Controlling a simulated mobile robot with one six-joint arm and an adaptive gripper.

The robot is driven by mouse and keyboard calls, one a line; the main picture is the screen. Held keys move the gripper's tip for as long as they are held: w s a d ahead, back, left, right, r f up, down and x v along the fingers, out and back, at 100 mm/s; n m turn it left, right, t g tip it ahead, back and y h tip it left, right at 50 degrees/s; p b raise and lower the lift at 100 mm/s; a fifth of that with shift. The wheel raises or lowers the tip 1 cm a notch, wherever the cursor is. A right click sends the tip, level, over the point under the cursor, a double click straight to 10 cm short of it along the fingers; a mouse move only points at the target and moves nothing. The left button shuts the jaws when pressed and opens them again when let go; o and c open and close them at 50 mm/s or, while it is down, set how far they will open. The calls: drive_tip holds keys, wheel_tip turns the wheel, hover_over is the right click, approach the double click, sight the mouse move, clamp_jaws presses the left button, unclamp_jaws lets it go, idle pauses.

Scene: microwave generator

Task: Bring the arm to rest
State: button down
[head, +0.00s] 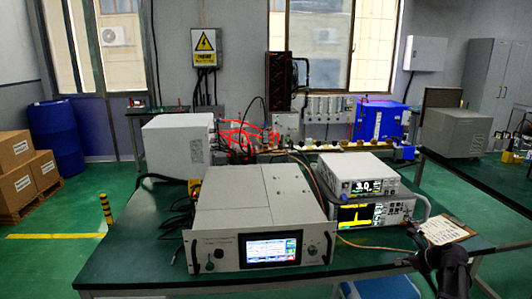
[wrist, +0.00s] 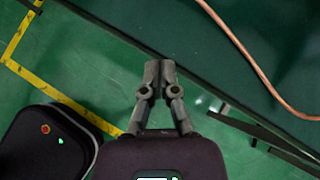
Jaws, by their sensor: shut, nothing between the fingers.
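My gripper (wrist: 160,68) shows in the wrist view with its two grey fingers together and nothing between them. It points toward the edge of the dark green bench (wrist: 205,85), above the floor beside it. In the head view my dark arm (head: 447,262) is at the lower right, by the front right corner of the bench; the fingertips are hard to make out there.
The bench (head: 130,245) carries a white generator unit (head: 259,215) with a lit screen, stacked instruments (head: 358,190) and a clipboard (head: 442,230). A copper-coloured cable (wrist: 255,65) lies on the bench. Yellow lines (wrist: 62,97) mark the green floor. Cartons (head: 25,172) stand at left.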

drive_tip(key=s+a+f+n+g+h, duration=0.25)
drive_tip(key=s+a+n, duration=0.25)
drive_tip(key=a+n, duration=0.45)
drive_tip(key=s+a+f+n+g+h, duration=0.1)
drive_tip(key=s+a+f+n+g, duration=0.15)
drive_tip(key=s+a+n, duration=0.5)
drive_tip(key=s+a+f+n+g+h, duration=0.2)
drive_tip(key=s+a+n+g, duration=0.1)
drive_tip(key=a+n, duration=0.9)
wheel_tip(320, 180, up, 17)
drive_tip(key=a+p, duration=0.1)
drive_tip(key=p, duration=1.5)
drive_tip(key=shift+r+m+p, duration=0.15)
drive_tip(key=shift+m+p, duration=0.2)
drive_tip(key=shift+m, duration=0.05)
